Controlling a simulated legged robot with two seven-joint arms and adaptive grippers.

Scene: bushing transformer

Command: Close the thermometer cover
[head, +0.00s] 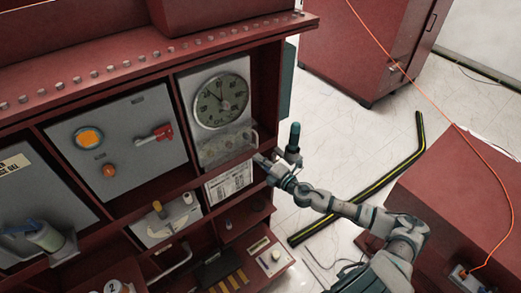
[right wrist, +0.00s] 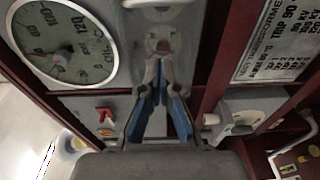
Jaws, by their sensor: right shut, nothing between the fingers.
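The thermometer is a round dial (head: 221,100) with a pale ring, set in a grey panel (head: 213,152) in the red cabinet. In the right wrist view the dial (right wrist: 62,42) fills the upper left. My right gripper (head: 263,161) is at the lower right of the panel, below the dial. In the right wrist view its blue-padded fingers (right wrist: 162,72) are shut with nothing between them. Their tips are close to a grey fitting (right wrist: 163,32); contact is unclear. My left gripper is not in view.
A grey panel with an orange lamp (head: 88,137) and red handle (head: 163,131) is left of the dial. A printed label (head: 230,182) is below it. A red shelf edge (head: 160,48) juts out above. Pale tiled floor (head: 340,130) lies open to the right.

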